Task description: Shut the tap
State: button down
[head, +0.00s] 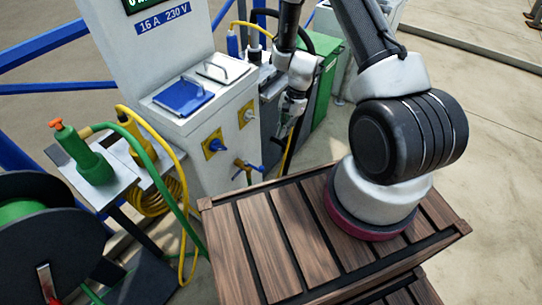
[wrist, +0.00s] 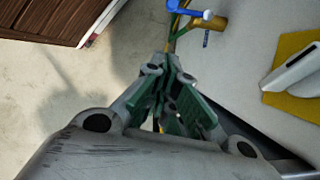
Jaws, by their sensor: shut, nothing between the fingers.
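The tap is a small brass fitting with a blue lever, low on the side of the pale service pedestal (head: 190,125). In the head view the tap (head: 241,164) points down to the left and its blue lever (head: 254,167) sticks out to the right. In the wrist view the brass body (wrist: 209,24) and blue lever (wrist: 187,10) are at the top edge, just beyond my fingertips. My gripper (wrist: 172,62) has green finger pads, is shut and empty, and points toward the tap. Contact between them cannot be told.
Two yellow-plated fittings (head: 214,144) sit on the pedestal above the tap; one yellow plate (wrist: 297,95) is at the right in the wrist view. A slatted wooden crate (head: 280,240) stands in front. A green hose and yellow cable hang at left.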

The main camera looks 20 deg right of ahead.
dwell(0.3)
jog(key=s+a+f, duration=0.3)
jog(key=a+f, duration=0.3)
jog(key=f, duration=0.3)
jog(key=shift+s+a+f, duration=0.25)
jog(key=shift+a+f, duration=0.05)
